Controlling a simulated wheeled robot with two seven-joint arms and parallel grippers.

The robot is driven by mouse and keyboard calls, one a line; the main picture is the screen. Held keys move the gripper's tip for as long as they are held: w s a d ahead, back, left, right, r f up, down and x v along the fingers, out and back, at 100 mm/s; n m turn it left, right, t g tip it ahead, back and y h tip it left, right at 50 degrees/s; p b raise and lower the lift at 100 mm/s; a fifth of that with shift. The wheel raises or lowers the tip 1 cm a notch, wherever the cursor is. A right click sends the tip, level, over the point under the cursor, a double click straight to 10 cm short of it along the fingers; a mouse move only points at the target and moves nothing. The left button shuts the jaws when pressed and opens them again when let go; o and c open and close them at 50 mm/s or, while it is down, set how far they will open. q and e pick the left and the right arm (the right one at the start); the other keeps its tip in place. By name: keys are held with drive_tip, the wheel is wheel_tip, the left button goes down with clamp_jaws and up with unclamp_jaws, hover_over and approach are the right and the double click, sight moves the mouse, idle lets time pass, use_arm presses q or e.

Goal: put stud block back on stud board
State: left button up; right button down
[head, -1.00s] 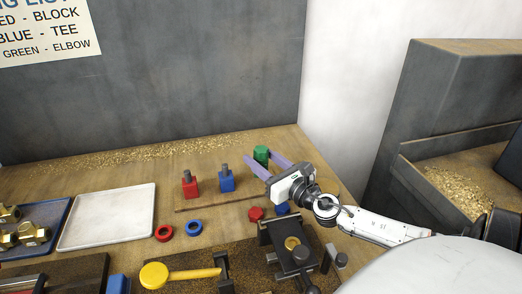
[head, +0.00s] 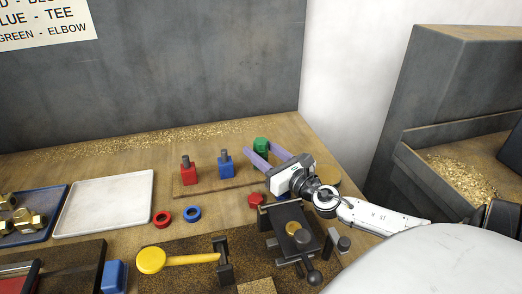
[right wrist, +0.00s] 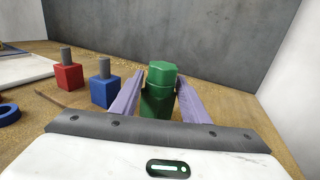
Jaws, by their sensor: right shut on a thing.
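A green block with a six-sided top (head: 261,146) stands upright near the back right of the workbench. It also shows in the right wrist view (right wrist: 160,98). My right gripper (head: 263,155) is shut on it, with one purple finger on each side. The green block's foot is hidden, so I cannot tell whether it touches the bench. The stud board (head: 205,191) lies to its left. A red block (head: 189,175) and a blue block (head: 226,170), each with a grey stud on top, stand on the board. My left gripper is not in view.
A red ring (head: 162,218), a blue ring (head: 193,214) and a red knob-like piece (head: 256,199) lie in front of the board. A dark vise (head: 289,221) stands close before my right gripper. A white tray (head: 105,203) is at the left. A grey wall rises behind.

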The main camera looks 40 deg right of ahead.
drive_tip(key=shift+f+b, duration=0.25)
drive_tip(key=shift+b, duration=0.1)
drive_tip(key=c, duration=1.1)
unclamp_jaws()
drive_tip(key=shift+r, duration=0.1)
drive_tip(key=shift+o, duration=0.8)
drive_tip(key=shift+f, duration=0.3)
wheel_tip(320, 180, up, 8)
drive_tip(key=p, duration=0.3)
drive_tip(key=shift+r, duration=1.2)
